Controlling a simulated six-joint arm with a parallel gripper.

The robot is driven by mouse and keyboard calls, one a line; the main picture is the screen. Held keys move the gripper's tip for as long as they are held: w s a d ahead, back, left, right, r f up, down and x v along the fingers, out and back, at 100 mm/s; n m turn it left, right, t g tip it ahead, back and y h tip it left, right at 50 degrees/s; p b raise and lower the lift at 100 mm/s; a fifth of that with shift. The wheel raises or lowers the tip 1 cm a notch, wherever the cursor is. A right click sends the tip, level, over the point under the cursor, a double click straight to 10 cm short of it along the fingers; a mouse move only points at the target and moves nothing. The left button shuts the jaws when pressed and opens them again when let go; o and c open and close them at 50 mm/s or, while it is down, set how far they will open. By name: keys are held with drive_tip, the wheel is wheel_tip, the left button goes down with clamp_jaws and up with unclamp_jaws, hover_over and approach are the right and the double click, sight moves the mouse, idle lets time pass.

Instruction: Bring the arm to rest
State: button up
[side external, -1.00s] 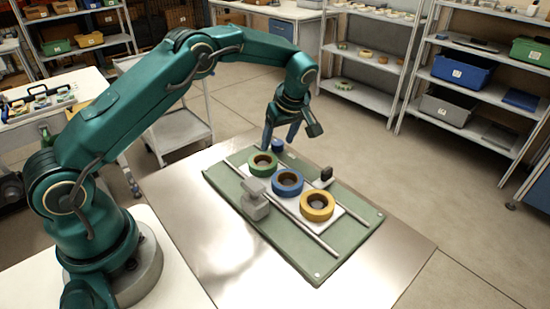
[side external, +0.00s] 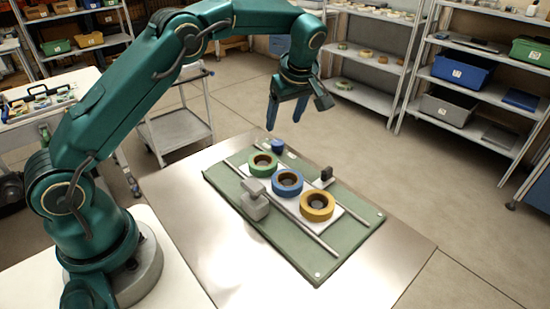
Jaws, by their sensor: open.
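My gripper (side external: 285,114) hangs open and empty above the far edge of the work board, fingers pointing down, clear of everything. Below it on the green board (side external: 318,268) lie three tape reels in a row on a white plate: a green reel (side external: 254,166), a blue reel (side external: 287,192) and a yellow reel (side external: 317,214). A small blue cylinder (side external: 277,145) stands at the board's far end, below my gripper and apart from it.
Two metal rails run along the board. A grey block (side external: 254,206) stands on the near left side and a small black block (side external: 326,174) on the right. The metal table (side external: 200,240) around the board is bare. Shelves (side external: 470,95) stand behind to the right.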

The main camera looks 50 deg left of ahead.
drive_tip(key=s+d+r+m+t+h, duration=0.2)
drive_tip(key=s+d+r+m+t, duration=0.1)
drive_tip(key=s+r, duration=0.9)
drive_tip(key=s+d+f+m+h, duration=0.1)
drive_tip(key=s+d+f+m, duration=0.1)
drive_tip(key=s+m, duration=0.4)
drive_tip(key=s+d+f+m+t+h, duration=0.1)
drive_tip(key=s+d+f+m, duration=0.2)
drive_tip(key=s+m, duration=0.3)
drive_tip(key=shift+s, duration=0.45)
